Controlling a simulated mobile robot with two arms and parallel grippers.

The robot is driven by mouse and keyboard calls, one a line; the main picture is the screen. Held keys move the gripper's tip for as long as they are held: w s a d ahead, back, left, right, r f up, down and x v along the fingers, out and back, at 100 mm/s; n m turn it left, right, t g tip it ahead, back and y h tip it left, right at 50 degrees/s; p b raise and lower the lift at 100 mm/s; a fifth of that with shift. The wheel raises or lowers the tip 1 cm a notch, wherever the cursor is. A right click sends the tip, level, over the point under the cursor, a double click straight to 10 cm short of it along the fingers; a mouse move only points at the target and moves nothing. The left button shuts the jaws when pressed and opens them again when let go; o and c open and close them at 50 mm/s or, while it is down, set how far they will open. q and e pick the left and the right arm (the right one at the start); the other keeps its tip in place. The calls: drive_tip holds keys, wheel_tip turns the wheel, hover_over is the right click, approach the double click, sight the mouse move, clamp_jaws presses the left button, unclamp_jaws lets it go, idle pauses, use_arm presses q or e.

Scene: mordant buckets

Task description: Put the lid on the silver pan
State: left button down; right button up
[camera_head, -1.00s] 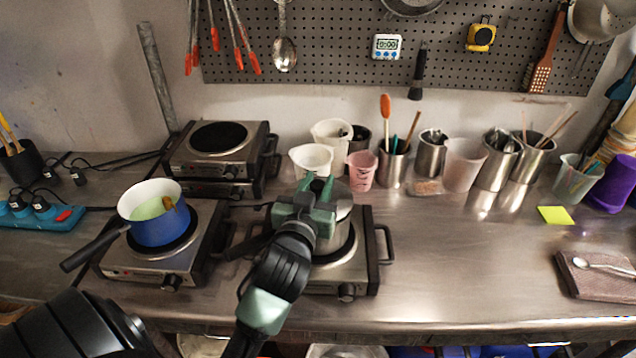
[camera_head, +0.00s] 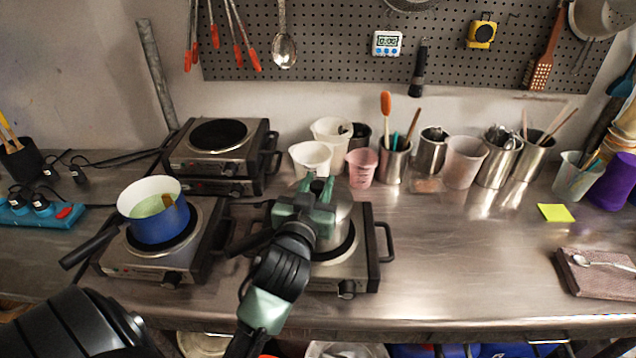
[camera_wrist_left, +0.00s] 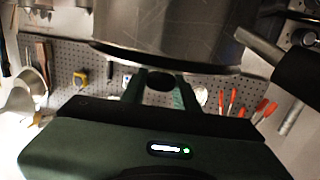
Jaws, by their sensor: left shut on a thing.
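The silver pan (camera_head: 334,232) stands on the front middle hot plate, partly hidden by my left gripper (camera_head: 313,190). Its dark handle points left. In the left wrist view, the pan's wall (camera_wrist_left: 170,28) fills the top of the picture, which looks upside down. My left gripper (camera_wrist_left: 162,88) is shut on the lid's dark knob (camera_wrist_left: 160,80). The lid (camera_head: 343,207) is mostly hidden behind the gripper in the head view, over the pan's top. In the wrist view its dark edge lies along the pan's rim; I cannot tell whether it is fully seated. My right gripper is not in view.
A blue pot (camera_head: 160,222) stands on the left hot plate (camera_head: 135,262). Stacked hot plates (camera_head: 218,150) are behind it. White jugs (camera_head: 311,157), a pink cup (camera_head: 362,167) and metal tool holders stand close behind the pan.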

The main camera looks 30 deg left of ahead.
use_arm(q)
drive_tip(key=shift+f, duration=0.2)
drive_tip(key=c, duration=1)
unclamp_jaws()
drive_tip(key=shift+s, duration=0.1)
drive_tip(key=b+v, duration=0.2)
drive_tip(key=v, duration=0.5)
drive_tip(key=shift+d, duration=0.1)
drive_tip(key=shift+s, duration=0.25)
